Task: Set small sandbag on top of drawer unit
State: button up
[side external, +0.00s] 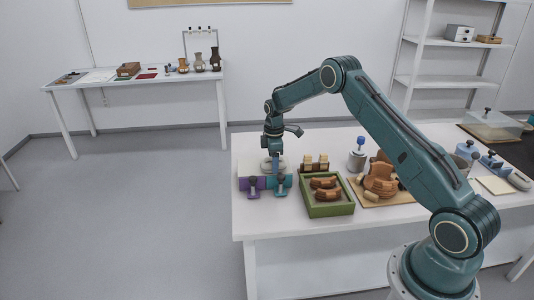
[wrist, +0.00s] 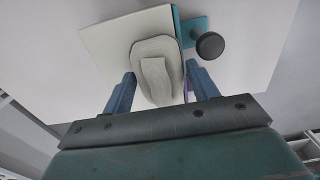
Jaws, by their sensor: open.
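The small sandbag (wrist: 155,75) is a pale grey rounded pad with a raised strap-like piece. It lies on the white top of the drawer unit (wrist: 108,42) in the wrist view. The drawer unit has a purple drawer (side external: 254,185) and a teal drawer (side external: 283,186), each with a dark knob, at the table's left end. My gripper (wrist: 154,88) is open, with its blue fingers on either side of the sandbag. In the side view my gripper (side external: 275,167) points down over the unit and partly hides the sandbag.
A green tray (side external: 329,211) with brown sherds stands right of the drawer unit, with a small brown rack (side external: 314,167) behind it. The table's front left edge is close.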

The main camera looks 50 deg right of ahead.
notch_tip(320, 180, up, 11)
jog(key=shift+f, duration=0.2)
jog(key=shift+r, duration=0.45)
dwell(0.4)
jog(key=s+a+r+m+t, duration=0.1)
jog(key=s+a+r+m, duration=0.1)
jog(key=s+a+r, duration=0.7)
jog(key=s+a+r+m+t, duration=0.2)
jog(key=s+a+r, duration=0.4)
jog(key=r, duration=0.5)
jog(key=s+a+f+m+t, duration=0.1)
jog(key=s+a+m, duration=0.1)
jog(key=s, duration=0.9)
jog(key=s+a+m+t, duration=0.1)
jog(key=s+a+m, duration=0.2)
jog(key=s, duration=0.8)
jog(key=shift+s+a+f+t, duration=0.3)
jog(key=shift+s+a+f, duration=0.1)
jog(key=shift+a, duration=0.1)
